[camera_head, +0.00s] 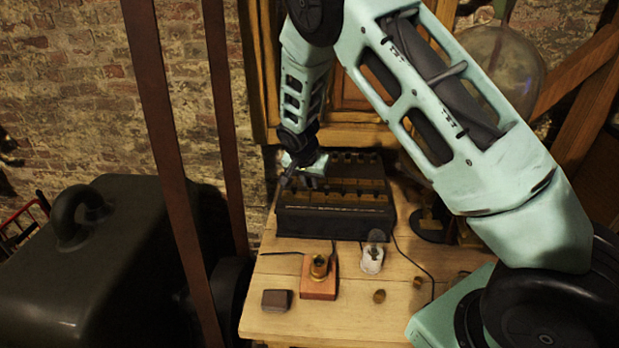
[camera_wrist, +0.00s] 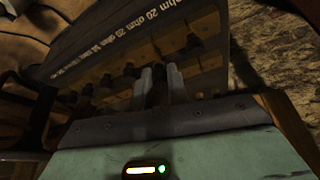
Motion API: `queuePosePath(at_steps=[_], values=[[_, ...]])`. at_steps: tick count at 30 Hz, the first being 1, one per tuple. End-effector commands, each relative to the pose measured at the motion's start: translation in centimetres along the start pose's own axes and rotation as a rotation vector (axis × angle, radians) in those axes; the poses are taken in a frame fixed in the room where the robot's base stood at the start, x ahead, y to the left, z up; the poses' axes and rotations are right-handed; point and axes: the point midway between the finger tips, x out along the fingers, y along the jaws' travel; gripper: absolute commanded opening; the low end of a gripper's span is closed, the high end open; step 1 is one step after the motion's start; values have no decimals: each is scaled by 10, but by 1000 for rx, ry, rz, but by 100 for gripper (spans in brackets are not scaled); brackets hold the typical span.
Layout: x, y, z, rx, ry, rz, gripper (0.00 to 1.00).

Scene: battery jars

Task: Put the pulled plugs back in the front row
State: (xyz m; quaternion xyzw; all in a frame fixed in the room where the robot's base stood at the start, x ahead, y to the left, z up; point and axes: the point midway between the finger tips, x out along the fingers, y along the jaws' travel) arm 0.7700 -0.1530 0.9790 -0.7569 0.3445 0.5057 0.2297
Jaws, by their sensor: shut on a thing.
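The battery box (camera_head: 330,224), dark with brown strips on top, stands at the back of the wooden table. Rows of dark plugs line its top. In the wrist view the box (camera_wrist: 130,45) shows printed lettering and several dark plugs (camera_wrist: 195,42) along its strips. My gripper (camera_head: 302,184) is over the left end of the box, pointing down. In the wrist view its two pale fingers (camera_wrist: 159,82) are shut on a dark plug (camera_wrist: 157,92). I cannot tell whether the plug's lower end touches a hole. Small brownish round pieces (camera_head: 379,296) lie on the table at the front right.
A brass fitting on a reddish wooden block (camera_head: 318,289), a small dark block (camera_head: 276,299) and a white-based piece (camera_head: 372,258) stand in front of the box. A thin cable (camera_head: 418,267) crosses the table's right side. A large dark casing (camera_head: 105,265) stands left.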

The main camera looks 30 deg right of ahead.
Motion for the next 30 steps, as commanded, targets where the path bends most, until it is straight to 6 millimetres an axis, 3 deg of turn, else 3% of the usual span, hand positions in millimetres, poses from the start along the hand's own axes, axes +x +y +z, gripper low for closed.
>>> queuePosePath(at_steps=[30], values=[[10,0,5,0,0,-1,0]])
